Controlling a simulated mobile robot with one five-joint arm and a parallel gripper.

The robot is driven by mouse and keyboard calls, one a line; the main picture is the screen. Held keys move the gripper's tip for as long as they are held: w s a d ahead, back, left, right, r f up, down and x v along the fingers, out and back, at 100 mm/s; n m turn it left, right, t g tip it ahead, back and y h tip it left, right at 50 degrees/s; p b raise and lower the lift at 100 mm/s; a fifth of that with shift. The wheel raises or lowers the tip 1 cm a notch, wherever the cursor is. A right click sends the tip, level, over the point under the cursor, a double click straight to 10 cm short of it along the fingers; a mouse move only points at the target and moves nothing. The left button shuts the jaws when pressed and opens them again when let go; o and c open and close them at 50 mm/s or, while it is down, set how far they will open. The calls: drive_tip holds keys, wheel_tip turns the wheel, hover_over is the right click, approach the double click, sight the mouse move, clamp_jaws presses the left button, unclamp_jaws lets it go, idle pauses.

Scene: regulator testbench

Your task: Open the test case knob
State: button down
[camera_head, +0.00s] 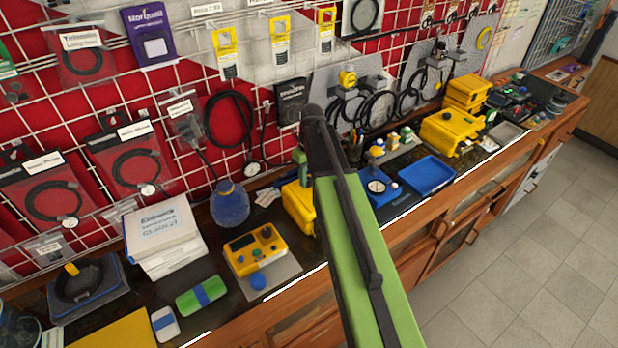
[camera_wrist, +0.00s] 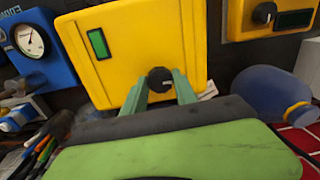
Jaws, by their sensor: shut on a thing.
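The yellow test case (camera_wrist: 130,50) fills the upper middle of the wrist view, with a green display window. Its round black knob (camera_wrist: 159,80) sits at its lower edge in that view. My gripper (camera_wrist: 160,86) has its two green fingers on either side of this knob, shut on it. In the head view, a yellow case (camera_head: 299,206) shows partly behind my green arm. The knob and my fingertips on it cannot be made out there.
A yellow tester (camera_head: 257,250) with knobs stands left of the case. A blue gauge box (camera_head: 378,189) and a blue tray (camera_head: 427,175) stand to the right. A blue round-bodied container (camera_head: 230,204) and white boxes (camera_head: 162,236) are on the bench near the rack.

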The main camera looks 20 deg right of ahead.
sight(310, 179)
drive_tip(key=shift+n, duration=0.5)
idle(0.3)
drive_tip(key=c, duration=1)
unclamp_jaws()
drive_tip(key=shift+o, duration=0.2)
wheel_tip(310, 179, up, 17)
drive_tip(key=p, duration=1.7)
drive_tip(key=shift+w+d+r, duration=0.15)
drive_tip(key=shift+d+r, duration=0.05)
drive_tip(key=shift+d, duration=0.1)
